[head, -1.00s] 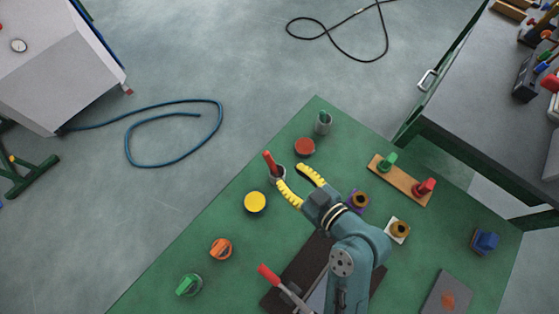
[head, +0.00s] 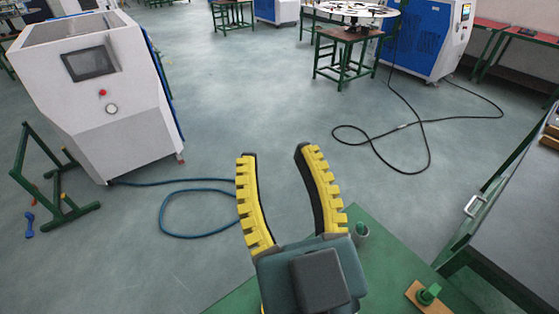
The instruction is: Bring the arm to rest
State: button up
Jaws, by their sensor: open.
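My gripper (head: 280,155) is in the middle of the head view, raised and large in the picture. Its two yellow, ridged fingers are wide apart and point up the picture. Nothing is between them except the floor behind. The teal and grey gripper body hides part of the green table (head: 385,285) below it. Most of the tabletop is out of view or covered.
A grey cup with a green item (head: 361,233) and a wooden block with a green knob (head: 427,294) are on the table. A white machine (head: 100,85) stands at the left. A blue hose (head: 180,231) and a black cable (head: 378,153) lie on the floor. A grey bench (head: 525,205) is at the right.

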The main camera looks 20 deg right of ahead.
notch_tip(320, 180, up, 36)
jog(key=p, duration=3.5)
jog(key=shift+f+p, duration=0.25)
jog(key=shift+p, duration=0.15)
